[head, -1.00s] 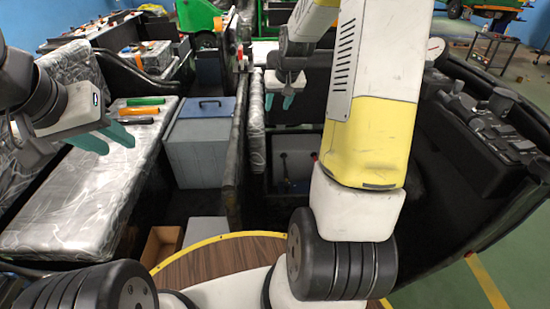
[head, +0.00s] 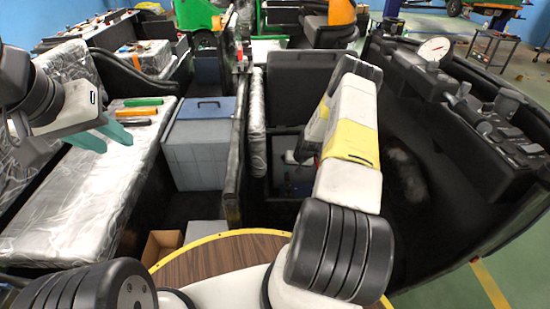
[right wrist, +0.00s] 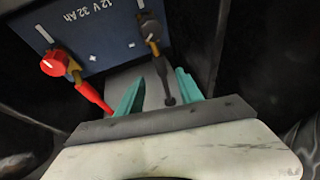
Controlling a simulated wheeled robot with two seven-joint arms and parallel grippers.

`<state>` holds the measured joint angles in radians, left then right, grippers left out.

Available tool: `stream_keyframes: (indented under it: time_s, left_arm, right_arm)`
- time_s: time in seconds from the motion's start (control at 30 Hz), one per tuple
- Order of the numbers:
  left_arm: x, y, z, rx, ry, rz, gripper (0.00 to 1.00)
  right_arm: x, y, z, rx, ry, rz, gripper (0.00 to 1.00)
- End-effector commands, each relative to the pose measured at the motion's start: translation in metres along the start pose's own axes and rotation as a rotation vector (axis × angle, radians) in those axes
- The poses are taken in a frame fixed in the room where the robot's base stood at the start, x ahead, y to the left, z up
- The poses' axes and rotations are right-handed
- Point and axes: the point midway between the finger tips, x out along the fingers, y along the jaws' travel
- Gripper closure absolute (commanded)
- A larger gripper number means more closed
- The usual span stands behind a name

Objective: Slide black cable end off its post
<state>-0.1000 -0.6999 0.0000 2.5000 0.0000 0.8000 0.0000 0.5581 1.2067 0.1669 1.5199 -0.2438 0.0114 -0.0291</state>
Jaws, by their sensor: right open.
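In the right wrist view a dark blue battery (right wrist: 95,28) marked "12 V 32 Ah" fills the upper left. The black cable end (right wrist: 150,30) sits on its right post, its black lead running down toward my gripper. The red cable end (right wrist: 54,62) sits on the left post with a red lead. My right gripper (right wrist: 160,88) is open, teal fingers below the black cable end, apart from it; the lead appears between them. In the head view the right gripper is hidden behind my arm. My left gripper (head: 119,143) is open and empty above the silver seat.
The silver bench seat (head: 85,185) carries green, orange and black tools (head: 140,110). A grey box with a blue lid (head: 198,145) stands beside it. Dark walls surround the battery closely. The black dashboard (head: 480,110) is at the right.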

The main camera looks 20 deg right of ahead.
Motion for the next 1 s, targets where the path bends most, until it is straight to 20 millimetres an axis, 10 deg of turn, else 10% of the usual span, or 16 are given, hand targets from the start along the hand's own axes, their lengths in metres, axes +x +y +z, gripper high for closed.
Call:
stream_keyframes:
  time_s: [0.47, 0.87, 1.0]
  left_arm:
    - [0.0, 0.0, 0.0, 0.0, 0.0, 0.0, 0.66]
    - [0.0, 0.0, 0.0, 0.0, 0.0, 0.0, 0.66]
    - [0.0, 0.0, 0.0, 0.0, 0.0, 0.0, 0.66]
  right_arm:
    - [0.067, -0.001, 0.0, 0.001, 0.0, -0.001, 0.57]
    - [0.074, -0.001, 0.0, 0.0, 0.0, 0.0, 0.57]
    - [0.074, 0.0, 0.0, 0.0, 0.0, 0.0, 0.84]
